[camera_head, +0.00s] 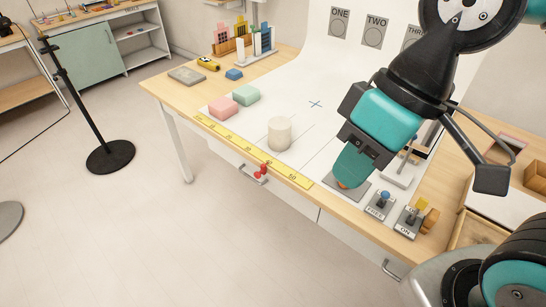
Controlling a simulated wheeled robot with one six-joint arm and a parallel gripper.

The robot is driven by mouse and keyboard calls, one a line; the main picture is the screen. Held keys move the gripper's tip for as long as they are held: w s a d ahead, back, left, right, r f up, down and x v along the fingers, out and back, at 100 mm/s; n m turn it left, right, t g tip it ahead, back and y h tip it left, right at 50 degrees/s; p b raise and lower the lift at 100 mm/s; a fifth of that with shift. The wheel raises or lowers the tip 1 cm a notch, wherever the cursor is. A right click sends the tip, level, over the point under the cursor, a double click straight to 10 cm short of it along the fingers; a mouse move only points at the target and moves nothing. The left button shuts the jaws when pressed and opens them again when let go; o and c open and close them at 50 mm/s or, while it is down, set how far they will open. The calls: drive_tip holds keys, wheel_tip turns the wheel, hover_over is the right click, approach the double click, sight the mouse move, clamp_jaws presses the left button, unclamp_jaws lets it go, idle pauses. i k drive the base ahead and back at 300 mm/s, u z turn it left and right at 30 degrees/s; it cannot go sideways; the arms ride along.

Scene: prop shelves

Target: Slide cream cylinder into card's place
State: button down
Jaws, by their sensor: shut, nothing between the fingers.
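The cream cylinder (279,134) stands upright on the white sheet near the table's front edge, just behind the yellow ruler. My gripper (346,179) is shut and empty, to the right of the cylinder and apart from it. I cannot tell whether the tip touches the pad. No thing can be clearly made out as the card; my arm hides part of the table's right side.
A pink block (223,108) and a green block (246,95) lie left of the cylinder. The yellow ruler (250,152) runs along the front edge. Switches (381,204) stand at the right front. A blue cross (315,104) marks clear sheet behind the cylinder.

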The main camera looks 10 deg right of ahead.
sight(279, 127)
drive_tip(key=k, duration=1.3)
drive_tip(key=u, duration=1)
drive_tip(key=i, duration=4.9)
drive_tip(key=z, duration=5.35)
